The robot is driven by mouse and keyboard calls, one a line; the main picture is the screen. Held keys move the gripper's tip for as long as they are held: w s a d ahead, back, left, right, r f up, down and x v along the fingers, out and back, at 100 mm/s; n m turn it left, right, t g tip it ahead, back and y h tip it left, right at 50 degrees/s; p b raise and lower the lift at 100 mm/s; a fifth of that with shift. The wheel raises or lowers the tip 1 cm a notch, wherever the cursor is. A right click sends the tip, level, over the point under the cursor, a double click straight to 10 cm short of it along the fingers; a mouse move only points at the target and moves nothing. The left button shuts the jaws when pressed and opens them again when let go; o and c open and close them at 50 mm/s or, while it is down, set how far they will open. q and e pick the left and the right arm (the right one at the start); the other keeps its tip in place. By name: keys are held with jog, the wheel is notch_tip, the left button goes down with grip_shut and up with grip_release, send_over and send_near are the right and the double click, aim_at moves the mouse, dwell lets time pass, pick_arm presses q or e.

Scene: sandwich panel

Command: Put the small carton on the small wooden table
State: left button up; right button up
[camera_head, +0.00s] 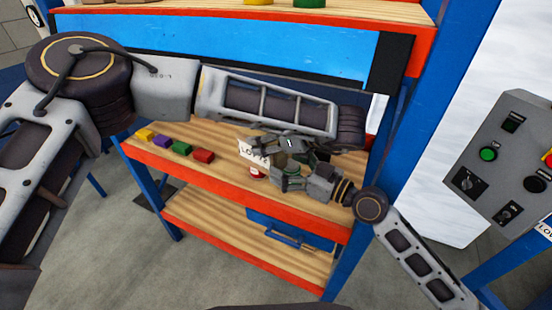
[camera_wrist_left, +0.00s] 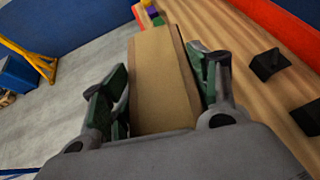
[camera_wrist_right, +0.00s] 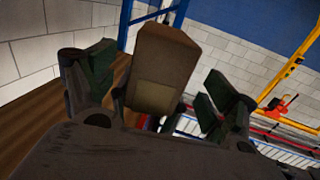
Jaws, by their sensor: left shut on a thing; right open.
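The small carton is a plain brown box (camera_wrist_left: 160,75) between the fingers of my left gripper (camera_wrist_left: 158,90), which is shut on it. In the head view a white face with dark lettering (camera_head: 253,153) shows beside my left gripper (camera_head: 262,145); the arms hide much of the carton. My right gripper (camera_head: 275,178) is just below the left one. In the right wrist view the carton (camera_wrist_right: 160,60) stands between the spread fingers of my right gripper (camera_wrist_right: 155,90), which is open. I cannot pick out a separate small wooden table.
A wooden work surface with a red edge (camera_head: 195,172) lies under the grippers. Yellow, purple, green and red blocks (camera_head: 181,148) sit on its left part. A lower wooden shelf (camera_head: 215,225) holds a blue item (camera_head: 290,232). A control box with buttons (camera_head: 500,160) stands at right.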

aim_at(281, 162)
jog(key=shift+x, duration=1.85)
jog(key=c, duration=1.2)
pick_arm(q)
jog(key=o, duration=1.3)
pick_arm(e)
jog(key=shift+c, duration=0.4)
pick_arm(q)
jog(key=shift+v, duration=3.75)
